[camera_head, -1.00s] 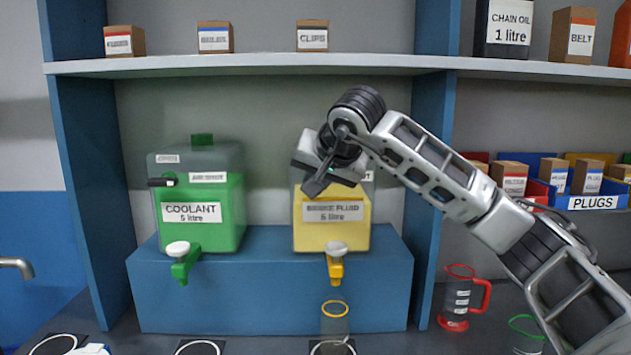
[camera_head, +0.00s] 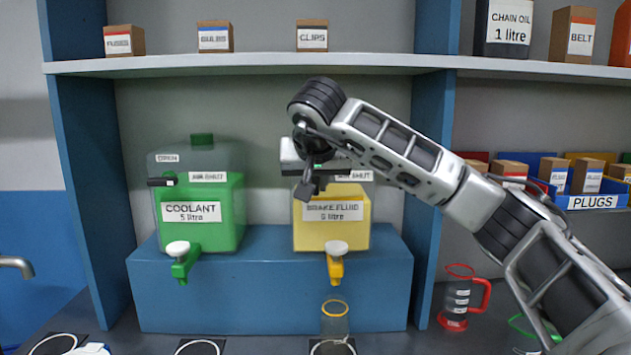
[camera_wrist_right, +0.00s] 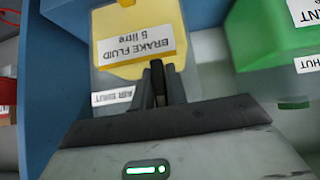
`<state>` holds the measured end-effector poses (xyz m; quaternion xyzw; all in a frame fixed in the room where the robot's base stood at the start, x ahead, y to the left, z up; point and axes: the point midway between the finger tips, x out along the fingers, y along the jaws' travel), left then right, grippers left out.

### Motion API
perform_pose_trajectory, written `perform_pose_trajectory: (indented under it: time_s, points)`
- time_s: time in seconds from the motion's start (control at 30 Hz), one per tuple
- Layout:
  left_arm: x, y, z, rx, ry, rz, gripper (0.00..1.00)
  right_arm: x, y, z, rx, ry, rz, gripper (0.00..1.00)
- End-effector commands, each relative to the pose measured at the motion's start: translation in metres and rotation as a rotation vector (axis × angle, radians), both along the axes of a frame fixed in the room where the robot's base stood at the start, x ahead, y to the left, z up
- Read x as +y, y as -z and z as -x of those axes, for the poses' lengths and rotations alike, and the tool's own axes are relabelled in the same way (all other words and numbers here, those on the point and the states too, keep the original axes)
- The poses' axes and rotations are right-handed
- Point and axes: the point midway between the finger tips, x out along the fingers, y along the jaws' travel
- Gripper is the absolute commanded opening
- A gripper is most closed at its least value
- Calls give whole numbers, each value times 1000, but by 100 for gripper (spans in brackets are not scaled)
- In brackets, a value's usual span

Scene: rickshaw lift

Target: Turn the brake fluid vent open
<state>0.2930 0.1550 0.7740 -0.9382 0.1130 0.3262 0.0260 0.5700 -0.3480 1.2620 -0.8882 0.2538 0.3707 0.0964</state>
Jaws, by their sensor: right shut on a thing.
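The brake fluid tank (camera_head: 332,222) is yellow behind clear walls and stands on the blue ledge. It has an "AIR SHUT" label (camera_head: 353,176), a lower label (camera_head: 333,211) and a yellow tap (camera_head: 336,266) with a pale knob. My right gripper (camera_head: 308,188) is in front of the tank's upper left. In the right wrist view its dark fingers (camera_wrist_right: 157,82) are shut on the vent lever, which they almost wholly hide, so I cannot tell its exact angle. A clear beaker with a yellow rim (camera_head: 335,320) stands below the tap. My left gripper is not in view.
The green coolant tank (camera_head: 203,215), with its own black vent lever (camera_head: 160,182), stands to the left. A shelf (camera_head: 250,64) with small boxes runs above. A red jug (camera_head: 458,298) stands at the lower right. My right arm crosses the right side.

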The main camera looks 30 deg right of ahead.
Motion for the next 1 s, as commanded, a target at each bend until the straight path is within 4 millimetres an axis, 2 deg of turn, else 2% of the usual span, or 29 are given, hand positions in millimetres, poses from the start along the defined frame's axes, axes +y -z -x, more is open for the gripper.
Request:
perform_pose_trajectory:
  time_s: [0.17, 0.2, 0.27, 0.67, 0.77, 1.0]
  points:
    - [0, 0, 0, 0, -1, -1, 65, -1, -2, 0, -6, 1, 0, 0]
    - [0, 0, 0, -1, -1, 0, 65, -1, -2, 0, -7, 1, 1, 17]
    - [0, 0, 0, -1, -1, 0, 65, -1, -2, 0, -6, 1, 0, 34]
    - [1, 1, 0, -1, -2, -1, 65, 3, -6, 4, -4, 1, -1, 35]
    - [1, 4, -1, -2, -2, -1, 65, 8, -16, 12, -7, -1, -2, 35]
    - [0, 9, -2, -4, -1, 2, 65, 30, -57, 46, -11, -3, 0, 35]
